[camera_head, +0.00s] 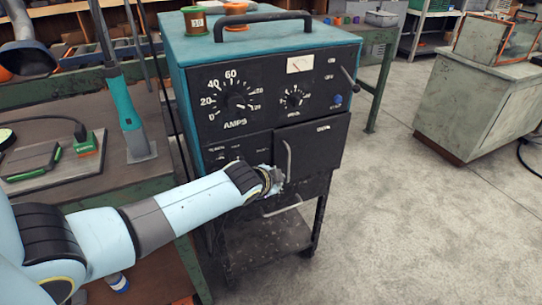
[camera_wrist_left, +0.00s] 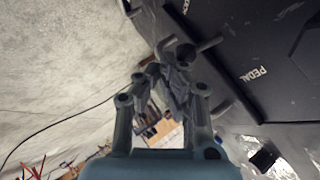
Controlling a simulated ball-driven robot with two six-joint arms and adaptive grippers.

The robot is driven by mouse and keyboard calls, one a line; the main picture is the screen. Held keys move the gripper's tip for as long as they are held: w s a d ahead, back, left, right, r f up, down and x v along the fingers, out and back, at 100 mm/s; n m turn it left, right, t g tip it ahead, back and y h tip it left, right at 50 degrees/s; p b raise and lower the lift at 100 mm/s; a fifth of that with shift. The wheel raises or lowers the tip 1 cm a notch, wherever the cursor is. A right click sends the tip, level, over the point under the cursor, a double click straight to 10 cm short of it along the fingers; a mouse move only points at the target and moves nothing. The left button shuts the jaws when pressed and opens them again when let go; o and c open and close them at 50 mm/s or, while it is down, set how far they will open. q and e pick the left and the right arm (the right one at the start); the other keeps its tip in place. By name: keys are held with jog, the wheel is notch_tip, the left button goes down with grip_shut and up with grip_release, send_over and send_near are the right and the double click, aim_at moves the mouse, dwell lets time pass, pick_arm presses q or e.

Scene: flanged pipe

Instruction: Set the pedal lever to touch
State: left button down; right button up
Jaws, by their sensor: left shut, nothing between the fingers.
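The welding machine (camera_head: 255,80) is a teal box with a black front panel. A white "PEDAL" label (camera_wrist_left: 253,74) shows on its dark front in the left wrist view. Near that label a grey bent lever-like part (camera_wrist_left: 208,44) sticks out at my fingertips; I cannot tell whether they touch it. My left gripper (camera_head: 275,182) is at the lower front of the machine, beside the pale curved handle (camera_head: 289,160). It also shows in the left wrist view (camera_wrist_left: 172,80), with its fingers shut and empty. My right gripper is not in view.
A workbench (camera_head: 100,180) with a tablet-like item (camera_head: 30,160) and tools stands to the left. Spools (camera_head: 195,20) sit on top of the machine. A grey cabinet (camera_head: 485,105) stands at the right. The concrete floor (camera_head: 420,220) between them is clear.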

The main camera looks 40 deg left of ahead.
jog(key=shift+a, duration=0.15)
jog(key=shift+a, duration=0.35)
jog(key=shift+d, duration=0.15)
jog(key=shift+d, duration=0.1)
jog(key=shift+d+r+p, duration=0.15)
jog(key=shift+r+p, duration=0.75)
jog(key=shift+p, duration=0.05)
